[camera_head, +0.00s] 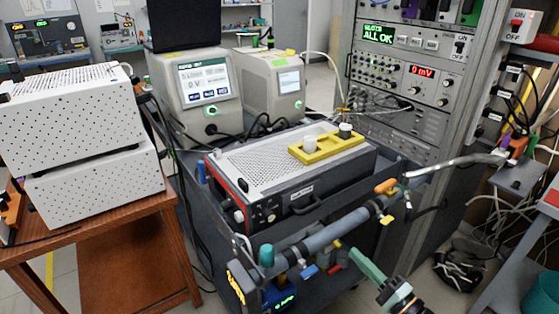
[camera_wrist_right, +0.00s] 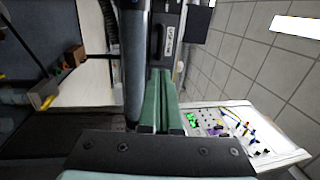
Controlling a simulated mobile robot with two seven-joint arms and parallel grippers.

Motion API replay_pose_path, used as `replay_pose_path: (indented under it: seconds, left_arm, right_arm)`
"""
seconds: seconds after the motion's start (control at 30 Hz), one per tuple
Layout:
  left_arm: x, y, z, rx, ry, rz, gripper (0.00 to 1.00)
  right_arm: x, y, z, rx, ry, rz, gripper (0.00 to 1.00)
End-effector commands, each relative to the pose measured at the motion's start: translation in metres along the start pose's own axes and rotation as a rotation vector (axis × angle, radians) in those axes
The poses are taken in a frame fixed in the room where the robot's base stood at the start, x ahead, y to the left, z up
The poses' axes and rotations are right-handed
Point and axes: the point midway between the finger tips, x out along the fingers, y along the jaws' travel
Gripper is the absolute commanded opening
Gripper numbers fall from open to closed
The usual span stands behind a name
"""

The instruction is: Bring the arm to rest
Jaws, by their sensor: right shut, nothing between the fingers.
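My right gripper (camera_head: 357,254) shows at the bottom right of the head view, with green fingers and a dark wrist. It is in front of the dark cart and below the long grey tube (camera_head: 335,233), and it carries nothing. In the right wrist view its two green fingers (camera_wrist_right: 160,78) lie side by side, shut and empty. The fingertips point toward a dark upright device with a handle (camera_wrist_right: 163,38); whether they touch it I cannot tell. My left gripper is in neither view.
A perforated instrument (camera_head: 290,175) with a yellow holder (camera_head: 330,146) sits on the cart. White perforated boxes (camera_head: 75,120) stand on a wooden table (camera_head: 95,225) at left. An electronics rack (camera_head: 425,75) rises behind at right. Valves and cables crowd the cart's front.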

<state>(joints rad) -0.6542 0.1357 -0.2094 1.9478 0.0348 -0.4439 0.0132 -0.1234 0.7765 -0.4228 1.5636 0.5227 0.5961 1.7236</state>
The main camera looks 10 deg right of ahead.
Motion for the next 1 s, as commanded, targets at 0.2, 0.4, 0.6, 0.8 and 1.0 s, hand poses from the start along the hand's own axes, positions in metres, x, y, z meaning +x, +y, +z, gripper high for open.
replay_pose_path:
  seconds: [0.2, 0.4, 0.6, 0.8, 1.0]
  left_arm:
    - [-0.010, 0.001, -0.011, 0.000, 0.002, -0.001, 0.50]
    - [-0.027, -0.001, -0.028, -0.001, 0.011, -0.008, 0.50]
    - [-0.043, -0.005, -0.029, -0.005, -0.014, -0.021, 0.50]
    - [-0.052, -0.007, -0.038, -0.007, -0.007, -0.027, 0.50]
    - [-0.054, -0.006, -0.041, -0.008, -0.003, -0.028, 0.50]
  right_arm:
    - [-0.009, 0.021, 0.037, -0.169, -0.001, 0.114, 0.00]
    - [-0.039, 0.054, 0.101, -0.560, -0.068, 0.358, 0.00]
    - [-0.084, 0.074, 0.149, -0.959, -0.236, 0.607, 0.00]
    - [-0.127, 0.082, 0.174, -1.231, -0.443, 0.784, 0.00]
    - [-0.146, 0.085, 0.180, -1.329, -0.544, 0.845, 0.00]
